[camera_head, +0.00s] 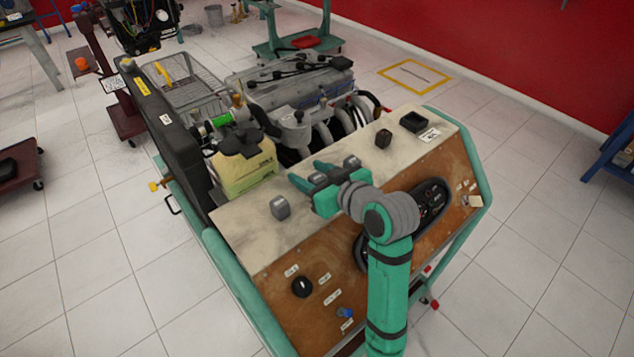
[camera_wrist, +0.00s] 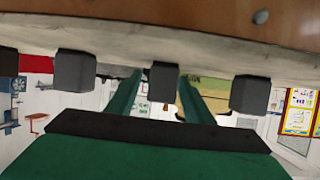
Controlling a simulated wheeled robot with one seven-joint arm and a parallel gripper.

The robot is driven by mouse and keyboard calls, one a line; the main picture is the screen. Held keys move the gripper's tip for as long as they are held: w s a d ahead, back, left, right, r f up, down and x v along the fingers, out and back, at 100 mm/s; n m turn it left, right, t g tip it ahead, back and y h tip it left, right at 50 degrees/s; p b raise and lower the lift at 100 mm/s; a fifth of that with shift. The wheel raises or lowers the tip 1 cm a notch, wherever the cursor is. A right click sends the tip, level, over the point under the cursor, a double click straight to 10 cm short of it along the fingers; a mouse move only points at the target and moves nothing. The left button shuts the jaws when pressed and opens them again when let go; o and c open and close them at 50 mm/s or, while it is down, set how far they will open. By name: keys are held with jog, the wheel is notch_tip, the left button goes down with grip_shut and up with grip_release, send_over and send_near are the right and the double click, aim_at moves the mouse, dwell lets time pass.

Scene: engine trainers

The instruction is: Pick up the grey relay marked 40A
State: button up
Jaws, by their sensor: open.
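Three grey block-shaped relays stand in a row on the pale top of the engine trainer's panel (camera_head: 245,217). The left relay (camera_head: 280,207) stands apart from my gripper; it shows at right in the wrist view (camera_wrist: 250,93). The middle relay (camera_head: 319,180) is partly hidden by my gripper (camera_head: 308,175). In the wrist view this middle relay (camera_wrist: 163,82) appears between my two open fingers (camera_wrist: 160,76), with gaps on both sides. The third relay (camera_head: 352,161) is just right of the gripper; it shows at left in the wrist view (camera_wrist: 73,71). No 40A marking is readable.
A darker relay (camera_head: 383,138) and a black open box (camera_head: 414,122) stand farther right on the panel top. The engine (camera_head: 300,90) and a yellowish tank (camera_head: 243,172) rise behind the panel. The wrist view is upside down.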

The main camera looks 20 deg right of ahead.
jog(key=shift+w+a+f, duration=0.1)
jog(key=shift+w, duration=0.1)
jog(key=c, duration=1.1)
